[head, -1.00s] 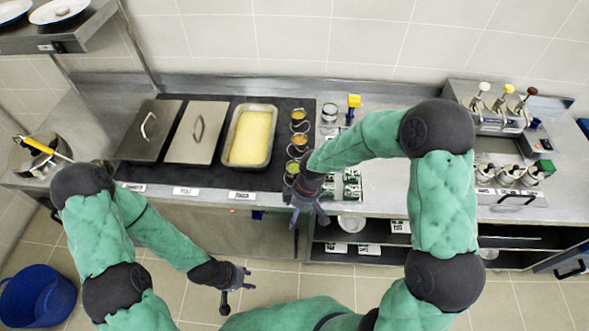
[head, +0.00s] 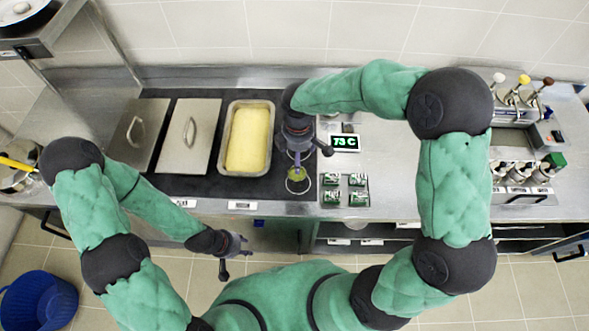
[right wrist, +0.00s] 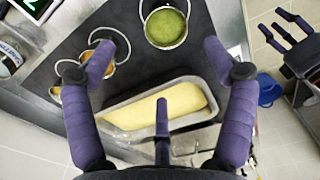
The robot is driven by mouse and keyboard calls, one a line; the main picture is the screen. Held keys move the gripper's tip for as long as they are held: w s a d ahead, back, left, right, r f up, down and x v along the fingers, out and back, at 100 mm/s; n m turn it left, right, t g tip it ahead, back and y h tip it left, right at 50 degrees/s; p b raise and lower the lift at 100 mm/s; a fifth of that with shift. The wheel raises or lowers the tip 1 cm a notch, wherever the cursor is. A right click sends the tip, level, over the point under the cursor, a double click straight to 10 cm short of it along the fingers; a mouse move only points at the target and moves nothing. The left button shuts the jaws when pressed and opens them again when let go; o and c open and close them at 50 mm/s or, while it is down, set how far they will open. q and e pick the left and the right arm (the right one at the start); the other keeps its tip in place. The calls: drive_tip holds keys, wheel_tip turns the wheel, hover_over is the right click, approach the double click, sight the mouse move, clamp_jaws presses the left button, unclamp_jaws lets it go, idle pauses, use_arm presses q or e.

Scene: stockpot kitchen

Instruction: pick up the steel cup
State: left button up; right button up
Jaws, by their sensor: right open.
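Several small round metal cups with wire handles stand by the tray of yellow food; I cannot tell which one the task means. The cup with green contents (right wrist: 166,24) is at the top of the right wrist view, and part of it shows below my right gripper (head: 300,165) in the head view. Two cups with orange contents (right wrist: 101,58) are at left in the wrist view, partly behind a finger. My right gripper (right wrist: 160,65) is open and empty above the dark mat. My left gripper (head: 234,256) is open and empty in front of the counter.
The yellow food tray (head: 231,156) and two lidded pans (head: 190,135) stand left of my right gripper. Green packets (head: 344,190) and a display reading 73 C (head: 345,143) are to its right. A pump dispenser (head: 515,110) stands farther right.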

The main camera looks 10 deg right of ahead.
approach(297, 178)
drive_tip(key=shift+s+a+f+b, duration=0.1)
drive_tip(key=shift+s+f+b, duration=0.1)
drive_tip(key=shift+s+b, duration=0.4)
drive_tip(key=shift+a+f+b, duration=0.1)
drive_tip(key=shift+f+b, duration=0.25)
drive_tip(key=shift+f, duration=1.65)
drive_tip(key=c, duration=1.4)
